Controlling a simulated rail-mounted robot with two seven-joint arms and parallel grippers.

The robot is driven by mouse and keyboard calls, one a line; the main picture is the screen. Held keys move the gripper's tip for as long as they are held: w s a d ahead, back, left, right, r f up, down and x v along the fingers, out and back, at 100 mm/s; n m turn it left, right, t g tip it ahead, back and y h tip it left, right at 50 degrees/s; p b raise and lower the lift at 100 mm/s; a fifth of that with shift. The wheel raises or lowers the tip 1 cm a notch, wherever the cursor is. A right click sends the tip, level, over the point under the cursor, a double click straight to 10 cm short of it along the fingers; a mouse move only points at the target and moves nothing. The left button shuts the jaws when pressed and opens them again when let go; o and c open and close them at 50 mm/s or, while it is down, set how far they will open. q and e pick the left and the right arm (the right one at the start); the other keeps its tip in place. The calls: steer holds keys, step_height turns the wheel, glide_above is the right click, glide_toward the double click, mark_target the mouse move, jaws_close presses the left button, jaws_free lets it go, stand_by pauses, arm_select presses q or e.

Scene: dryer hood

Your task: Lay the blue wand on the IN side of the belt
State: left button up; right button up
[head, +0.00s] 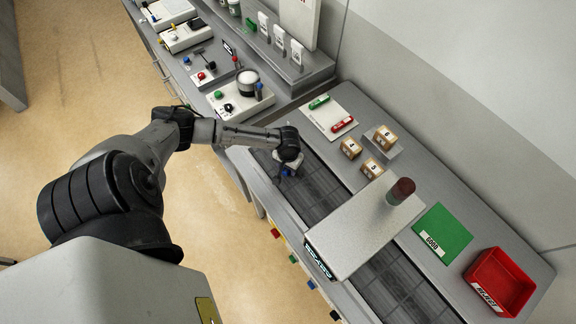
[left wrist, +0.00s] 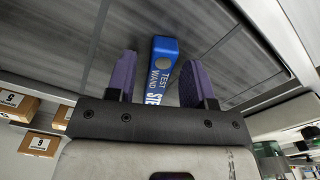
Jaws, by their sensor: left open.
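The blue wand (left wrist: 165,68), printed "TEST WAND", is between the two purple fingers of my left gripper (left wrist: 157,80) in the left wrist view. The fingers are open, with a gap on each side of the wand; its lower part is hidden behind the gripper body. In the head view my left gripper (head: 287,171) is low over the upper-left stretch of the dark belt (head: 318,188), and only a bit of blue shows there. The wand seems to lie on the belt, but contact is hard to tell. My right gripper is not in view.
A grey hood (head: 352,232) with a red-topped lamp (head: 401,191) spans the belt. Numbered boxes (head: 385,138), a white card (head: 327,116) with green and red pieces, a green mat (head: 441,232) and a red bin (head: 500,281) stand beyond it. The belt before the hood looks clear.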

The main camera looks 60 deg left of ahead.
arm_select(q)
step_height(320, 180, up, 12)
steer(key=shift+r, duration=0.15)
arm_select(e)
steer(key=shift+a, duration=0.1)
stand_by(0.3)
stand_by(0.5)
